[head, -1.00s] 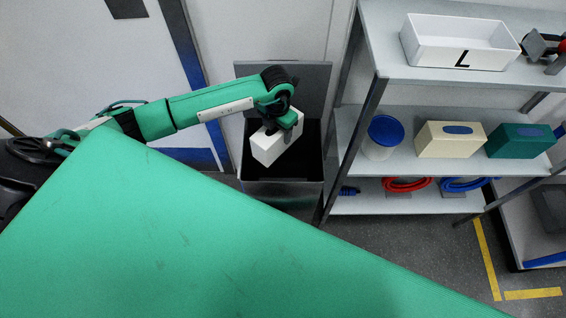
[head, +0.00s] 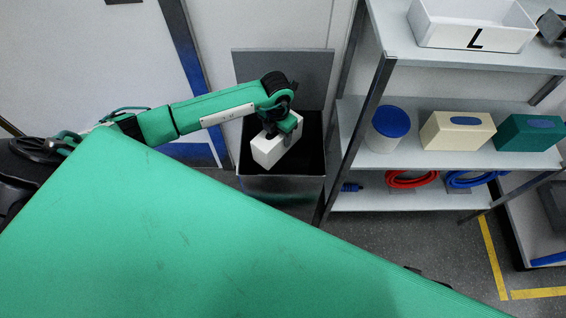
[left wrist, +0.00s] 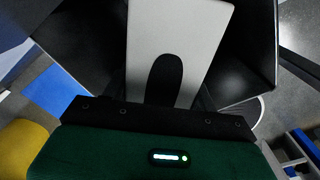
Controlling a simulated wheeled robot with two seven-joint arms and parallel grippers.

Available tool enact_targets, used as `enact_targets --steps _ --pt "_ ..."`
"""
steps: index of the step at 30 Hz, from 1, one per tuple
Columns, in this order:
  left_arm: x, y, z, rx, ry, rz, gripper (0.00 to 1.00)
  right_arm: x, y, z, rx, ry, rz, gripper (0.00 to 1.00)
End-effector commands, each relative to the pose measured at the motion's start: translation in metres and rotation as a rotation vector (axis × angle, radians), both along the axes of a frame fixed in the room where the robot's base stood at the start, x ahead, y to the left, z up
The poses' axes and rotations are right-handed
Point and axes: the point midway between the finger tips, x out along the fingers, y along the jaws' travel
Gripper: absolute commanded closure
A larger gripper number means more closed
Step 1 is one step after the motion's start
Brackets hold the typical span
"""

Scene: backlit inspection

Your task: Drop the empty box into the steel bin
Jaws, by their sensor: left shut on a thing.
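My left gripper (head: 284,130) is shut on a white box (head: 268,152) and holds it over the open mouth of the steel bin (head: 282,189). The box also shows in the left wrist view (left wrist: 205,45), with a dark rounded opening in its face and the bin's dark inside around it. The bin's grey lid (head: 290,78) stands raised at the back. The gripper's fingertips are partly hidden against the box. How far the box hangs above the bin floor is hard to tell. My right gripper is not in view.
A grey shelf unit (head: 395,155) stands right beside the bin, holding a white tray marked L (head: 472,25), a blue-lidded tub (head: 388,128), a cream box (head: 456,132) and a green box (head: 528,133). A green surface (head: 190,235) fills the foreground.

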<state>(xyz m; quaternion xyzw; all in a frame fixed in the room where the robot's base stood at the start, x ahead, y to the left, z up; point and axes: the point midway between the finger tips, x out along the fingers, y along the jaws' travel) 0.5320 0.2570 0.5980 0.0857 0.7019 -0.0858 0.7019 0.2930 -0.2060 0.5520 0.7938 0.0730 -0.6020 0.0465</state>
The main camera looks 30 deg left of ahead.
Motion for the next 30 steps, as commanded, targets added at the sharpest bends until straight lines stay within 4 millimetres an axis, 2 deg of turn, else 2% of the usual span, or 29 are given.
enact_targets --steps 8,9,12,23,26,30 --pt "0.0 0.0 0.0 0.0 0.0 0.0 0.63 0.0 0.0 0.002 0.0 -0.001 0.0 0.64" --pt "0.0 0.0 0.0 0.0 0.0 0.0 0.34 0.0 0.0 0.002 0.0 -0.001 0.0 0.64" --pt "0.0 0.0 0.0 0.0 0.0 0.0 0.16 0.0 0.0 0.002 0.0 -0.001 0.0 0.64" --pt "0.001 0.0 0.005 0.0 -0.001 0.0 0.16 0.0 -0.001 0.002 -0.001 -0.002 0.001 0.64" --pt "0.001 0.0 0.018 -0.002 -0.003 0.0 0.16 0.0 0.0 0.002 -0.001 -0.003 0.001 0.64" --pt "0.001 0.0 0.048 0.0 -0.004 -0.001 0.16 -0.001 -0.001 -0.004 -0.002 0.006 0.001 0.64"
